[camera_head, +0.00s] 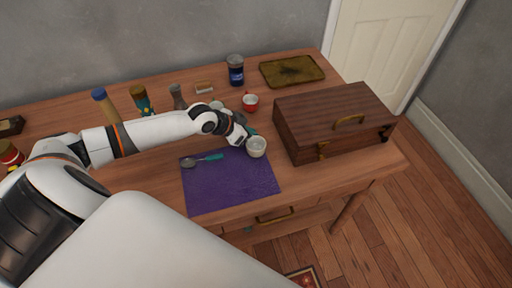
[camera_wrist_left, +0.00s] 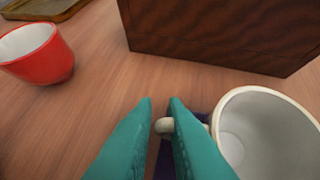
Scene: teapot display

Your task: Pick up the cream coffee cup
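The cream coffee cup (camera_head: 257,148) stands upright at the back right corner of the purple mat (camera_head: 232,187). In the left wrist view the cup (camera_wrist_left: 268,130) is at the lower right, its handle pointing left. My left gripper (camera_head: 248,134) is at the cup's far left side. In the wrist view its teal fingers (camera_wrist_left: 161,100) lie on either side of the handle, close together. The right finger hides part of the handle. My right gripper is not in view.
A brown wooden box (camera_head: 335,122) with brass fittings stands right of the cup. A red cup (camera_head: 250,102) is behind it. A spoon with a teal handle (camera_head: 203,159) lies on the mat. A blue jar (camera_head: 235,70) and a tray (camera_head: 292,71) are at the back.

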